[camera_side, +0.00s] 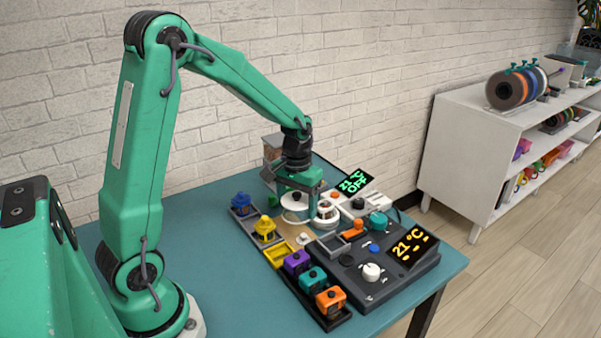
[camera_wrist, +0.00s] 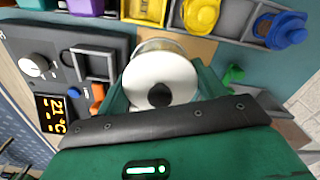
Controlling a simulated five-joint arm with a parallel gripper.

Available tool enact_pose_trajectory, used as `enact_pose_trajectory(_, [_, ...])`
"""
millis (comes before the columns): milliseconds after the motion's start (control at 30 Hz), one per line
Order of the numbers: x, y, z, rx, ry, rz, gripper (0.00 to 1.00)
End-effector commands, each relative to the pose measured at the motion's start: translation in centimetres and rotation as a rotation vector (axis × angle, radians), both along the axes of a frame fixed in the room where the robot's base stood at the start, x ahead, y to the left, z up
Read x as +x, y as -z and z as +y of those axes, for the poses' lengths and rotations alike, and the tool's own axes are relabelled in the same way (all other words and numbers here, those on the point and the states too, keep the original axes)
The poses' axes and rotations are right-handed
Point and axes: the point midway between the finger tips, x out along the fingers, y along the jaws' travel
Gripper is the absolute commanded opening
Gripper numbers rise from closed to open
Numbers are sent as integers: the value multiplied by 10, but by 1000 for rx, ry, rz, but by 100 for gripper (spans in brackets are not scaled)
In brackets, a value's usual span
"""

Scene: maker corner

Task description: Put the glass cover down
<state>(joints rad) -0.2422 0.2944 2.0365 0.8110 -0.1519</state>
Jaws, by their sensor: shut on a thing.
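The glass cover (camera_wrist: 158,43) shows in the wrist view as a round clear rim around a white disc with a dark knob-like centre. My gripper (camera_wrist: 160,92) has its green fingers on both sides of it and is shut on it. In the side view my gripper (camera_side: 306,190) points down, low over the middle of the table's equipment. Small white round parts show under and beside it there, and I cannot tell clearly which is the cover. Whether the cover's lower edge touches anything is hidden.
A dark tray (camera_side: 312,302) holds coloured blocks along the front left. A dark control panel (camera_side: 340,272) with knobs and a 21 °C display (camera_side: 409,245) stands to the right. The teal table (camera_side: 220,285) is clear at front left.

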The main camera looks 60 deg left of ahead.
Motion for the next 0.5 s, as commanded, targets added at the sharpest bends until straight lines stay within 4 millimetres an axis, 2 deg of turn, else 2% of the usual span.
enact_pose_trajectory(300, [8,30,50,0,-3,1,46])
enact_pose_trajectory(500, [10,39,65,0,-1,0,46])
